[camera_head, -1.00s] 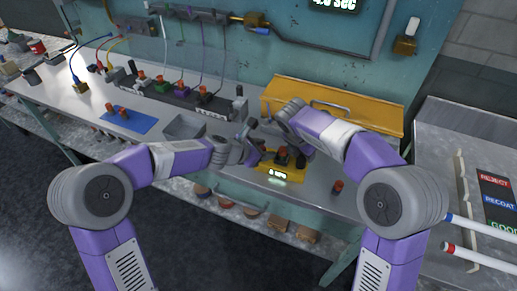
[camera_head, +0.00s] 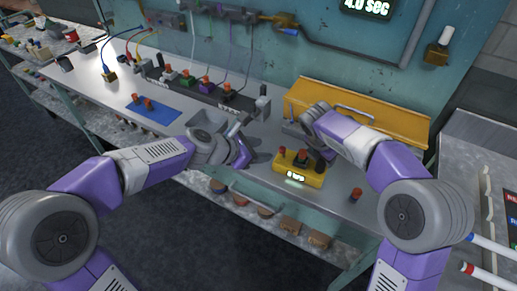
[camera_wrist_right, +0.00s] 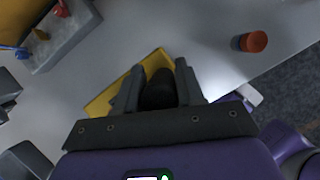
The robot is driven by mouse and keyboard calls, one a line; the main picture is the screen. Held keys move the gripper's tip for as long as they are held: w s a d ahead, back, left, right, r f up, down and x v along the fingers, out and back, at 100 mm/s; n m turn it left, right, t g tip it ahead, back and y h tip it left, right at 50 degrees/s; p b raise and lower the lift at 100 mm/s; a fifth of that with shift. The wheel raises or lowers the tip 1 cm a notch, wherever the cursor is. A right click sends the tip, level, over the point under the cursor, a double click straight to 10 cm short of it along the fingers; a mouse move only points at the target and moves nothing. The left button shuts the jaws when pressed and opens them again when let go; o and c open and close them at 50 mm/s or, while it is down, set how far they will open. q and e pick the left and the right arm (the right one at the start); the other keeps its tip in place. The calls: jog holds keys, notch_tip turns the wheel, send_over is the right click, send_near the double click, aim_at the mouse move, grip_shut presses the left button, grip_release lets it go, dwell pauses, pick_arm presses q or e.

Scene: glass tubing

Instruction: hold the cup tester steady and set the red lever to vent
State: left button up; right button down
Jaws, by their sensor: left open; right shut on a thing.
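The yellow cup tester (camera_head: 286,165) stands on the bench front with a lit display on its near side. A red-orange part (camera_head: 303,154) sits on its top; I cannot tell whether it is the red lever or a cup. My right gripper (camera_wrist_right: 158,88) is shut on an upright black post (camera_wrist_right: 158,93) at the tester. The yellow body (camera_wrist_right: 100,104) shows behind its fingers in the right wrist view. In the head view the right wrist hides its fingertips. My left gripper (camera_head: 240,152) is open and empty, left of the tester and apart from it.
A red-topped cup (camera_head: 355,194) stands right of the tester.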

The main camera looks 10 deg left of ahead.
jog(key=c, duration=0.6)
grip_release()
jog(key=shift+r, duration=0.1)
